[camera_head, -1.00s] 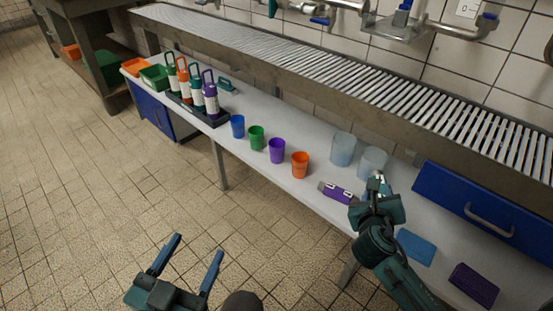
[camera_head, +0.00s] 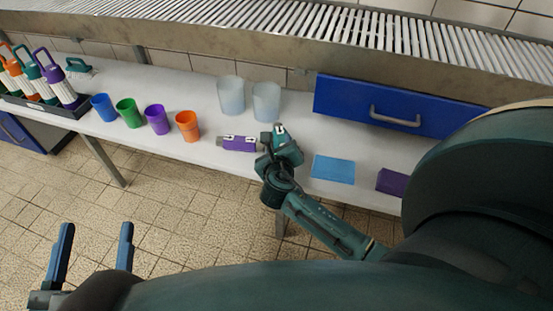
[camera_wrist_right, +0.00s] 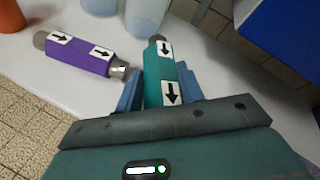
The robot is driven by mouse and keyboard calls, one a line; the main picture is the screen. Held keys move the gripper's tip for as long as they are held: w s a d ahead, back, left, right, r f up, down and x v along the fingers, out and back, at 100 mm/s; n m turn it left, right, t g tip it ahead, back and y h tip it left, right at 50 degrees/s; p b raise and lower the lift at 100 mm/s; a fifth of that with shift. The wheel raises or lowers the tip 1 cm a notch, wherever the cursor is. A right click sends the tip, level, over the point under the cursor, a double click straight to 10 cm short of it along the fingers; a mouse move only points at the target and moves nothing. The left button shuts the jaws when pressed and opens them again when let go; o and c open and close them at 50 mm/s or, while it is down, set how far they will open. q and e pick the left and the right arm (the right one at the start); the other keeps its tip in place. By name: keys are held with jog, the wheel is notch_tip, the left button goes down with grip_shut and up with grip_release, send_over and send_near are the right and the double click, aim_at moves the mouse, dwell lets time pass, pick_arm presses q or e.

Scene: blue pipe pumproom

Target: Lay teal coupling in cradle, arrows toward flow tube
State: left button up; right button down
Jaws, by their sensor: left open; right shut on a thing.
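The teal coupling (camera_wrist_right: 153,63) is between the blue fingers of my right gripper (camera_wrist_right: 160,86) in the right wrist view. My right gripper is shut on it. Black arrows on its white labels point down the picture, toward the gripper's palm; its lower end is hidden there. In the head view my right gripper (camera_head: 279,140) is over the front of the white table, with only a bit of coupling and label showing. My left gripper (camera_head: 96,230) is open and empty over the tiled floor. I cannot make out a cradle or flow tube.
A purple coupling (camera_head: 236,143) lies on the white table (camera_head: 205,92) left of my right gripper. Coloured cups, two translucent cups (camera_head: 266,102), a blue pad (camera_head: 333,169) and a purple pad (camera_head: 391,182) stand or lie there. A blue drawer front (camera_head: 385,103) is behind.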

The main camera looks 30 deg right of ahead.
notch_tip(320, 180, down, 4)
jog(key=shift+r+b, duration=0.2)
jog(key=shift+b, duration=0.95)
jog(key=shift+f, duration=0.2)
pick_arm(q)
jog(key=shift+w+r+m+t+h, duration=0.2)
jog(key=shift+r+m+t+h, duration=0.15)
jog(key=shift+r, duration=0.25)
jog(key=shift+w+r+m+t+h, duration=0.25)
jog(key=shift+r+m+h, duration=0.1)
jog(key=shift+r, duration=0.2)
pick_arm(e)
jog(key=shift+r, duration=0.1)
jog(key=c, duration=1.2)
grip_release()
jog(key=shift+f, duration=0.2)
jog(key=shift+o, duration=0.2)
